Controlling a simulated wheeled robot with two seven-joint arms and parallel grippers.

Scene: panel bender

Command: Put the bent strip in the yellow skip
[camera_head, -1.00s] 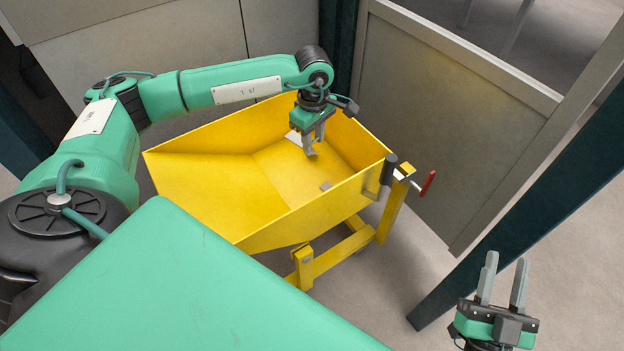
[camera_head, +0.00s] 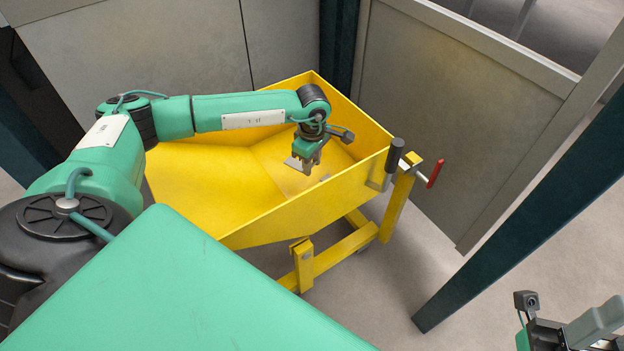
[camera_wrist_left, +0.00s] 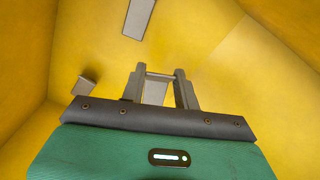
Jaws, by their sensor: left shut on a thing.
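The yellow skip (camera_head: 215,185) stands left of the picture's middle in the head view. My left gripper (camera_head: 308,168) is down inside it, below the rim. It is shut on the bent strip (camera_head: 293,163), a small grey piece beside the fingers in the head view. In the left wrist view a grey part of the strip (camera_wrist_left: 155,92) shows between the fingers; the rest is hidden. Whether it touches the skip floor I cannot tell. My right gripper (camera_head: 600,325) is partly cut off at the lower right; its fingers are apart and hold nothing visible.
Another grey piece (camera_head: 325,178) lies in the skip. The left wrist view shows a flat grey strip (camera_wrist_left: 138,18) and a small grey block (camera_wrist_left: 84,90). A red-handled lever (camera_head: 436,174) sticks out at the skip's right end. A dark post (camera_head: 520,220) stands to the right.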

